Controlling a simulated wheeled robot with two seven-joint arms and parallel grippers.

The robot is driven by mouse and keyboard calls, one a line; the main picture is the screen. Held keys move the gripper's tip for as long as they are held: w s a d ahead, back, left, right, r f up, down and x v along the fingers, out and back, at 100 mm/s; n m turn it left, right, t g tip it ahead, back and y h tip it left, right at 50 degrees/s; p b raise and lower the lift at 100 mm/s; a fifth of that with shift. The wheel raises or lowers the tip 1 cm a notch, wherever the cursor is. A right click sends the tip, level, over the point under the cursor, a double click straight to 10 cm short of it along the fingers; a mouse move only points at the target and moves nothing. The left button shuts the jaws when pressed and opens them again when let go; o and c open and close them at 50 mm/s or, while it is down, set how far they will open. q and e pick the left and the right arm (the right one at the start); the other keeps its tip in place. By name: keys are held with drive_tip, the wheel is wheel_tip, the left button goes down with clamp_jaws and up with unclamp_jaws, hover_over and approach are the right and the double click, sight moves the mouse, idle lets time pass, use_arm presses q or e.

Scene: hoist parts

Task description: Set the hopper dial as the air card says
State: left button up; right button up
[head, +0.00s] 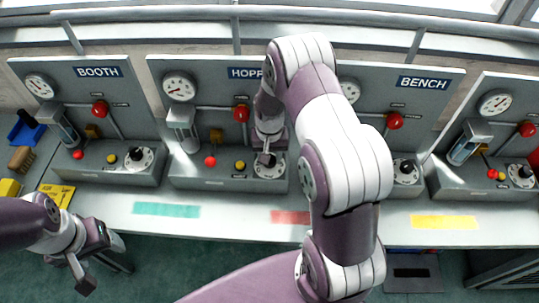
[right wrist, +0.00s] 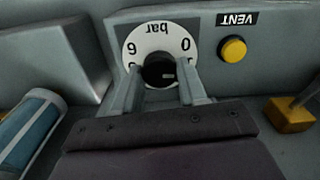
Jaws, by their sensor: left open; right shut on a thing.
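The hopper dial (head: 270,172) is a white disc with a black knob on the front box of the HOPPER panel. In the right wrist view the dial (right wrist: 134,45) appears upside down, with the numbers 0, 6 and "bar" readable. My right gripper (head: 268,154) reaches down to it, and its two fingers close on both sides of the black knob (right wrist: 158,70). A small pale mark shows on the knob. A yellow card (head: 57,195) lies at the left of the bench; its print is too small to read. My left gripper (head: 102,264) is open and empty, low at the left.
The BOOTH panel (head: 101,88) stands left and the BENCH panel (head: 420,100) right, with similar dials, gauges and red levers. A yellow button (right wrist: 233,49) marked VENT sits beside the hopper dial.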

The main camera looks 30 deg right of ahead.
drive_tip(key=shift+w+r+m, duration=0.1)
drive_tip(key=shift+m, duration=0.3)
drive_tip(key=o, duration=1.1)
drive_tip(key=shift+c, duration=0.2)
wheel_tip(320, 180, up, 13)
drive_tip(key=b, duration=0.2)
